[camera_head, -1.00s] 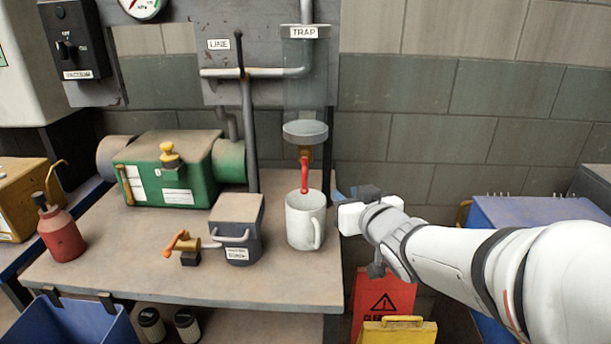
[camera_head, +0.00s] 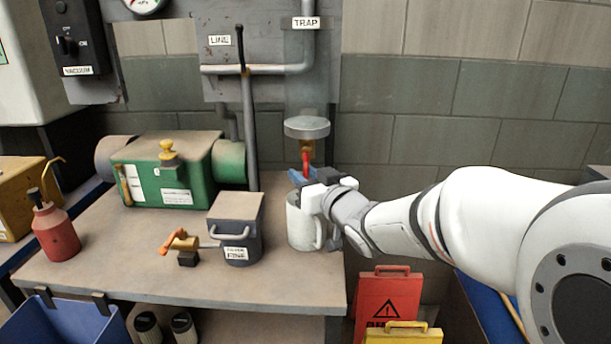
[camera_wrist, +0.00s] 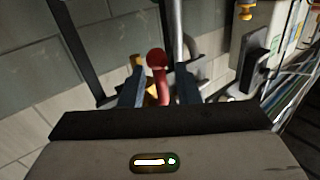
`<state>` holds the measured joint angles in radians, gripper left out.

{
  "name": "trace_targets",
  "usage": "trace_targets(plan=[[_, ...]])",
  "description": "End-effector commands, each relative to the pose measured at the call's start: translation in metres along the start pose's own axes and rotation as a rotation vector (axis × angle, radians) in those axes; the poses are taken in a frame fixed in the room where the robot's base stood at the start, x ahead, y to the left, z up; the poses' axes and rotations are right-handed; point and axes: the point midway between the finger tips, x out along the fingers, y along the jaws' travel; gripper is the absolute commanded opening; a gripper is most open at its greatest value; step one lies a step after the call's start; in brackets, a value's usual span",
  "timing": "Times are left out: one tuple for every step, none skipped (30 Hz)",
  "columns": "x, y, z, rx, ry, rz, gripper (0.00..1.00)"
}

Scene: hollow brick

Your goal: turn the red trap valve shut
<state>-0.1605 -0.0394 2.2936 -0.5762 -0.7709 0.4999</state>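The red trap valve handle (camera_head: 306,158) hangs below the clear trap bowl (camera_head: 307,127), under the TRAP label, above a white mug (camera_head: 301,228). My gripper (camera_head: 300,177) is at the handle's lower part, just over the mug, and hides the handle's lower end. In the wrist view the red handle (camera_wrist: 158,75) stands between my two blue fingers (camera_wrist: 157,88). Gaps show on both sides of it, so the gripper looks open around the handle, not closed on it.
A green pump (camera_head: 165,170) and a red bottle (camera_head: 55,232) are farther left. A vertical pipe (camera_head: 250,135) rises behind. A red warning sign (camera_head: 387,300) stands below my arm.

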Motion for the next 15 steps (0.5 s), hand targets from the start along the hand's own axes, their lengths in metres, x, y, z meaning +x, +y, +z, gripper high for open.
trace_targets(plan=[[0.0006, -0.0002, 0.0002, 0.0, 0.0, 0.0, 0.29], [0.0007, -0.0002, 0.0001, 0.0, 0.0, 0.0, 0.29], [0.0006, -0.0002, 0.0001, 0.0, 0.0, 0.0, 0.29], [0.0005, -0.0002, 0.0001, 0.0, 0.0, 0.0, 0.29], [0.0005, -0.0003, 0.0001, 0.0, 0.0, 0.0, 0.29], [0.0004, -0.0003, 0.0001, 0.0, 0.0, 0.0, 0.29], [0.0004, -0.0003, 0.0001, 0.0, 0.0, 0.0, 0.27], [0.0004, -0.0004, 0.0001, 0.0, 0.0, 0.0, 0.24], [0.0004, -0.0004, 0.0001, 0.0, 0.0, -0.001, 0.21], [0.0003, -0.0004, 0.0001, 0.0, 0.0, -0.001, 0.19], [0.0003, -0.0004, 0.0001, 0.0, 0.0, -0.001, 0.16], [0.0003, -0.0005, 0.0001, 0.0, 0.0, -0.001, 0.13], [0.0003, -0.0005, 0.0001, 0.0, 0.0, -0.001, 0.1], [0.0003, -0.0005, 0.0001, 0.0, 0.0, -0.001, 0.08], [0.0003, -0.0006, 0.0001, 0.0, 0.0, -0.001, 0.05]])
